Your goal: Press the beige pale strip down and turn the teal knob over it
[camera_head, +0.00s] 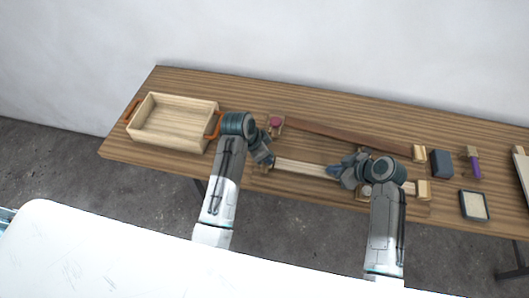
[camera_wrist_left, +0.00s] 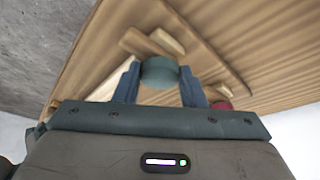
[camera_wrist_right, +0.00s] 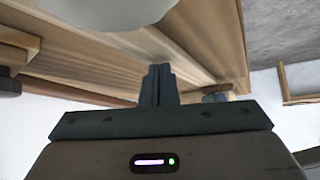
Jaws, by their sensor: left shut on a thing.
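The beige pale strip (camera_head: 300,167) lies along the front of a wooden board, between my two grippers. My left gripper (camera_head: 267,161) is at the strip's left end. In the left wrist view its fingers are shut on the round teal knob (camera_wrist_left: 160,72), with small pale wooden pieces just beyond it. The head view hides the knob behind this gripper. My right gripper (camera_head: 333,172) is low over the strip, right of its middle. In the right wrist view its fingertips (camera_wrist_right: 158,72) are together with nothing between them. I cannot tell whether they touch the strip.
A dark brown strip (camera_head: 345,136) lies behind, with a red knob (camera_head: 277,121) at its left end. A wooden box (camera_head: 145,139) with orange handles stands left. A dark block (camera_head: 441,164), purple-handled tool (camera_head: 475,167) and dark-framed tray (camera_head: 474,205) are at right.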

